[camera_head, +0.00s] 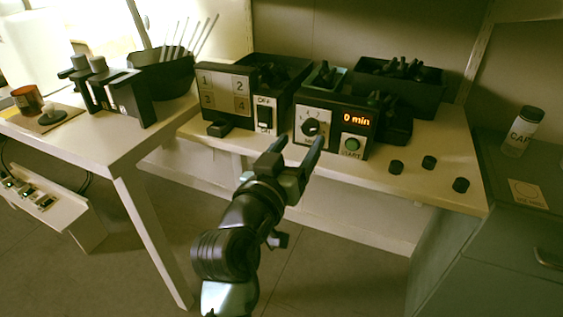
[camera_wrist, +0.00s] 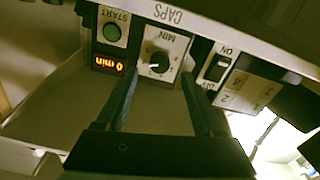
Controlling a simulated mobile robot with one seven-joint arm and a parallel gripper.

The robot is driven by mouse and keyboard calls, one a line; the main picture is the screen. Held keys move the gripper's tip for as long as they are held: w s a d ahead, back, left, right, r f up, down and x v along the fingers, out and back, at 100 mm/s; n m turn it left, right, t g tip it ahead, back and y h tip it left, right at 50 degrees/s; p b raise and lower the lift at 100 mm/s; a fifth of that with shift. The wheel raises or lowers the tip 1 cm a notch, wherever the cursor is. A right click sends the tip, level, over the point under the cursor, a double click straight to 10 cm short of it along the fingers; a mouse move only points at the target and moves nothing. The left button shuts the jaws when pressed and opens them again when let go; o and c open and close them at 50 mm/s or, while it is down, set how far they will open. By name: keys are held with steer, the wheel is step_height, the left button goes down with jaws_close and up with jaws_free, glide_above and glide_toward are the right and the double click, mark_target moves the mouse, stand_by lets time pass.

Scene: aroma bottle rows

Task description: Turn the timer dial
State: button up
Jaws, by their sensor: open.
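The timer dial (camera_head: 310,127) is a round black knob on a white plate at the left of the timer box's front. The timer display (camera_head: 356,119) reads "0 min" in orange, and a green START button (camera_head: 352,144) sits below it. My gripper (camera_head: 299,146) is open in front of the box, its fingers pointing at the dial. In the wrist view, which is upside down, the dial (camera_wrist: 157,63) shows between and beyond the two spread fingers (camera_wrist: 160,95), with no visible contact. A small light mark shows on the knob.
A switch box with a rocker switch (camera_head: 265,114) and numbered squares stands left of the timer. Several black caps (camera_head: 428,162) lie on the shelf to the right. Dark bins (camera_head: 398,90) stand behind.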

steer(key=p+v, duration=0.1)
steer(key=v, duration=0.7)
steer(key=shift+s+p, duration=0.3)
steer(key=shift+s, duration=0.05)
steer(key=shift+a, duration=0.1)
step_height(320, 180, up, 19)
steer(key=d+t+y+p, duration=0.2)
steer(key=t, duration=0.2)
steer(key=s+d+r+t+y+p, duration=0.1)
steer(key=s+r+t+p, duration=0.1)
steer(key=s+r, duration=0.35)
steer(key=s+d+r+n+t+y+p, duration=0.1)
steer(key=s+r+t, duration=0.15)
steer(key=r, duration=0.65)
steer(key=s+r+t+y+p, duration=0.2)
steer(key=s+r, duration=0.2)
steer(key=r, duration=0.4)
step_height(320, 180, up, 35)
steer(key=p, duration=3.5)
steer(key=shift+w, duration=0.2)
